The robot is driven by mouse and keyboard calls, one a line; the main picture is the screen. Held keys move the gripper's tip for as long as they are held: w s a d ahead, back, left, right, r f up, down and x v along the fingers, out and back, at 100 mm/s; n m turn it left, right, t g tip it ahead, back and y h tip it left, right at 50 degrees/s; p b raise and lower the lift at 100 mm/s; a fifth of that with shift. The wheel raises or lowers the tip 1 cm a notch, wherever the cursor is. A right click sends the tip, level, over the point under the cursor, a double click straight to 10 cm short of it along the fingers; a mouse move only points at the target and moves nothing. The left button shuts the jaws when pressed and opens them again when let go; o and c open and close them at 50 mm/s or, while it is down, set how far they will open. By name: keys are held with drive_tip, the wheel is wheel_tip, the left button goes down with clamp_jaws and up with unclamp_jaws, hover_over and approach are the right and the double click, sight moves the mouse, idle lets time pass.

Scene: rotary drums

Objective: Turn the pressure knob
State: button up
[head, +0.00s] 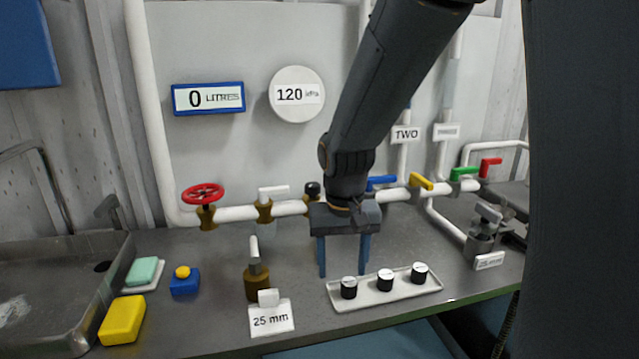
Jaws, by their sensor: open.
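A black knob (312,190) sits on a brass fitting on the white pipe, just left of my arm and partly hidden by it; it looks like the pressure knob, but I see no label on it. A round white gauge (297,94) on the back panel reads 120, with small lettering that looks like kPa. My gripper (343,270) points down with its two blue fingers apart and nothing between them. It is in front of and to the right of the knob, just behind the white tray, and does not touch the knob.
The white tray (400,291) holds three black cylinders. A red handwheel (203,194) and a white-handled valve (272,193) sit on the pipe to the left. Coloured lever valves, including a yellow one (421,181), are right.

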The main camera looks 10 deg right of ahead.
drive_tip(key=w+a+r+m+h+b, duration=0.1)
drive_tip(key=w+r+m, duration=0.2)
drive_tip(key=w, duration=0.7)
drive_tip(key=w+r+m+h+b, duration=0.15)
drive_tip(key=w+r, duration=0.25)
drive_tip(key=w, duration=0.5)
drive_tip(key=m+h+b, duration=0.1)
drive_tip(key=m+b, duration=0.1)
drive_tip(key=m, duration=0.4)
approach(312, 185)
drive_tip(key=f, duration=0.2)
drive_tip(key=shift+d+p+x, duration=0.15)
drive_tip(key=shift+p+x, duration=0.4)
drive_tip(key=shift+x, duration=1.2)
drive_tip(key=shift+d+p+x, duration=0.2)
drive_tip(key=shift+p+x, duration=0.3)
drive_tip(key=shift+x, duration=1.25)
drive_tip(key=shift+w+r, duration=0.15)
drive_tip(key=shift+w, duration=0.05)
drive_tip(key=shift+t, duration=0.3)
drive_tip(key=c, duration=1)
